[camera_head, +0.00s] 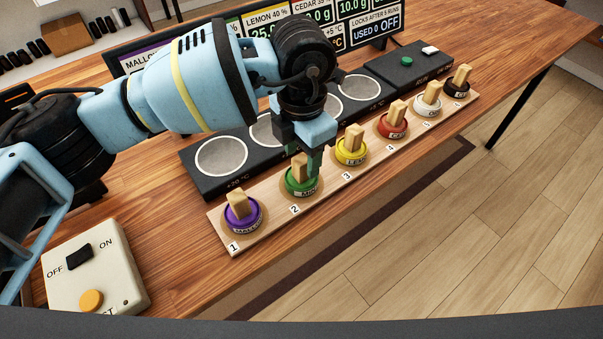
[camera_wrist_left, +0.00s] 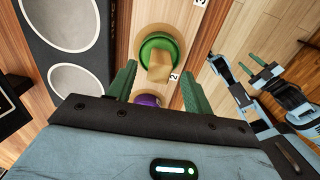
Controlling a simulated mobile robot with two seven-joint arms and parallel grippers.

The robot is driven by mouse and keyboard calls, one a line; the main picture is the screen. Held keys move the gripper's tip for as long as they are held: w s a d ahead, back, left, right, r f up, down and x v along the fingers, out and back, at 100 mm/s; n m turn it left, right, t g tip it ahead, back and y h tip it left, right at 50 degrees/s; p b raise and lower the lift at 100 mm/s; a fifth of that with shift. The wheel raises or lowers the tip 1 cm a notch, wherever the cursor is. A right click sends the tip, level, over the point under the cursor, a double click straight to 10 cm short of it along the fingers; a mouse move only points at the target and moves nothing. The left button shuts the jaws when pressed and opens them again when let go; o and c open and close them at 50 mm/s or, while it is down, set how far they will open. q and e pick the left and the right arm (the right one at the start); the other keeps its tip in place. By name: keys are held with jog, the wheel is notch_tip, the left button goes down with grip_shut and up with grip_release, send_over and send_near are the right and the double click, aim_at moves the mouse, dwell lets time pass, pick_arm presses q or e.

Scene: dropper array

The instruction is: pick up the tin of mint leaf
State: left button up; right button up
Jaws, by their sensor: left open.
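The green tin (camera_head: 300,183) has a wooden grip block on top and a label starting with M, partly hidden. It sits at place 2 on the wooden rack, and also shows in the left wrist view (camera_wrist_left: 150,42). My left gripper (camera_head: 304,160) is open with its fingers pointing down close to the green tin's block. In the left wrist view its fingers stand apart, and the tin appears between and beyond the fingertips. No contact can be made out.
A purple tin (camera_head: 243,215) at place 1 and a yellow tin (camera_head: 352,152) at place 3 flank the green one. Red (camera_head: 393,127), white and dark tins stand farther along the rack (camera_head: 329,188). A dark panel with round pads (camera_head: 222,157) lies behind. A switch box (camera_head: 120,280) stands front left.

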pick_arm(q)
notch_tip(320, 180, down, 3)
jog(key=shift+w+r, duration=0.1)
pick_arm(e)
jog(key=shift+s+r, duration=0.1)
jog(key=shift+s, duration=0.1)
pick_arm(q)
jog(key=shift+c, duration=1.2)
grip_shut()
pick_arm(e)
jog(key=shift+s, duration=0.1)
pick_arm(q)
jog(key=shift+r, duration=0.1)
jog(key=shift+r, duration=0.45)
jog(key=shift+s+d+r, duration=0.15)
jog(key=shift+s+r, duration=0.05)
jog(key=shift+r, duration=0.45)
jog(key=shift+s+d+r, duration=0.1)
jog(key=shift+s+r, duration=0.1)
jog(key=shift+r, duration=0.4)
jog(key=s+d+r+b, duration=0.1)
jog(key=s+d, duration=0.7)
jog(key=s, duration=0.4)
jog(key=shift+s+d+r, duration=0.15)
jog(key=shift+d+r, duration=0.1)
jog(key=shift+d, duration=0.15)
pick_arm(e)
jog(key=shift+s+f, duration=0.3)
jog(key=shift+f, duration=0.6)
